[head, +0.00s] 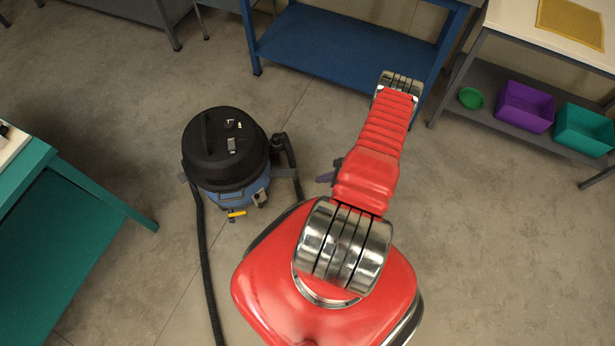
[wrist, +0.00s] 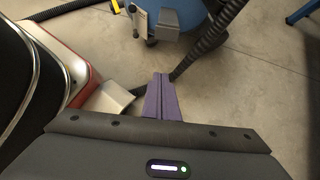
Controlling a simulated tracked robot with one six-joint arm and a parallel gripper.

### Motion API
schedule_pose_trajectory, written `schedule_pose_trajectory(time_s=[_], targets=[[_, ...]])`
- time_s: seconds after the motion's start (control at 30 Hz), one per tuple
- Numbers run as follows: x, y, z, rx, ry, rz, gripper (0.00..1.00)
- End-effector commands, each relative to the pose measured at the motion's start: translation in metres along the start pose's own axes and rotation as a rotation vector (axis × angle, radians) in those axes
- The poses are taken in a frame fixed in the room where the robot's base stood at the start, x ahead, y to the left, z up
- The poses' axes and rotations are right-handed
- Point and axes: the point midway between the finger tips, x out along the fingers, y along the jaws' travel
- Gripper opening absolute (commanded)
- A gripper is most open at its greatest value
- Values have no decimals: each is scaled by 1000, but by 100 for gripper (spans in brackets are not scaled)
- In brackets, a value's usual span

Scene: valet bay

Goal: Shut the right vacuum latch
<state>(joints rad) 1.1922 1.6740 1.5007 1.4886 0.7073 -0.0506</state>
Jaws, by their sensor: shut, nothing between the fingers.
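The vacuum (head: 228,180) stands upright on the floor left of my arm, with a black lid (head: 205,135) over a blue drum. A grey latch (head: 261,198) is on its front right side, and its lower end seems to stand out from the drum. In the wrist view the grey latch (wrist: 140,21) shows at the top, beside the blue drum (wrist: 180,15). My gripper's purple fingers (wrist: 160,97) are together and empty, short of the vacuum and apart from the latch. In the head view my gripper (head: 325,178) shows right of the vacuum, partly hidden by my arm.
A black hose (head: 203,250) runs from the vacuum along the floor; a bent hose (wrist: 205,42) rises near my fingers. A yellow part (head: 236,214) sits low on the drum. A teal bench (head: 60,210) stands left, a blue bench (head: 340,45) behind.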

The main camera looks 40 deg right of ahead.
Motion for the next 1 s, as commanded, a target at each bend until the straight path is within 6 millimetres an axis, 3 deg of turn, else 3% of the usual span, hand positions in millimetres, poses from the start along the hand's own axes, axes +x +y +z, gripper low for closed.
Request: schedule_pose_trajectory(time_s=[0.17,0.7,1.0], targets=[[12,1,0,-2,0,2,0],[78,1,0,-2,0,2,0],[101,1,0,-1,0,1,0]])
